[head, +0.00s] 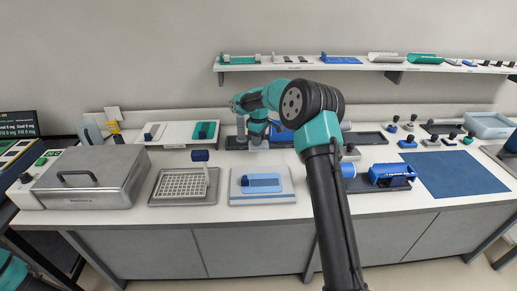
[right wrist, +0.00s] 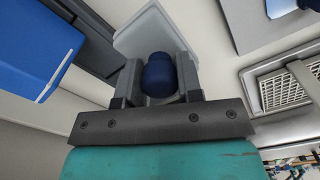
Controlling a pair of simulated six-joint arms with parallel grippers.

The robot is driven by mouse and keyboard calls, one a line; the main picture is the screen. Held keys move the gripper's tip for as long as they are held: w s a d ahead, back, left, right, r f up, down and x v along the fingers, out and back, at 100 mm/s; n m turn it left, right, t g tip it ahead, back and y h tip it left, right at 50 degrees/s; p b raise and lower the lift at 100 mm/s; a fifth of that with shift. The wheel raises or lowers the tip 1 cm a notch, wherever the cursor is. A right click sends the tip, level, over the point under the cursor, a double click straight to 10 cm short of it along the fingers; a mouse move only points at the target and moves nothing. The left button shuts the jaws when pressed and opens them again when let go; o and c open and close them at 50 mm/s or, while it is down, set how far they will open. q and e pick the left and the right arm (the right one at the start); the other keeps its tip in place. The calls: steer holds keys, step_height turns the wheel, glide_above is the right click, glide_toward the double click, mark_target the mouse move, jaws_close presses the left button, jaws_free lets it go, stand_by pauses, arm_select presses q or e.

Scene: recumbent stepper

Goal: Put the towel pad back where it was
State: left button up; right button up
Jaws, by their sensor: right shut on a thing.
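My right gripper (head: 257,136) is over the back middle of the bench in the head view. In the right wrist view its two fingers (right wrist: 160,88) are shut on a dark blue rounded knob (right wrist: 158,75). Beyond the knob is a pale, flat, square-cornered piece (right wrist: 150,28); I cannot tell whether the two are joined or whether this is the towel pad. My left gripper is not in view.
A wire-grid tray (head: 182,184) stands left of the plate, and a metal lidded box (head: 88,178) further left. A blue mat (head: 455,173) lies at the right. A white tray holds a green piece (head: 204,131) behind. A loaded shelf (head: 300,66) hangs above.

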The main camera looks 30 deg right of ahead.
mark_target(258, 148)
steer(key=shift+f, duration=2.45)
steer(key=shift+f, duration=0.2)
steer(key=o, duration=0.8)
steer(key=shift+o, duration=0.2)
steer(key=shift+r, duration=0.15)
step_height(258, 148, up, 12)
steer(key=shift+r, duration=0.1)
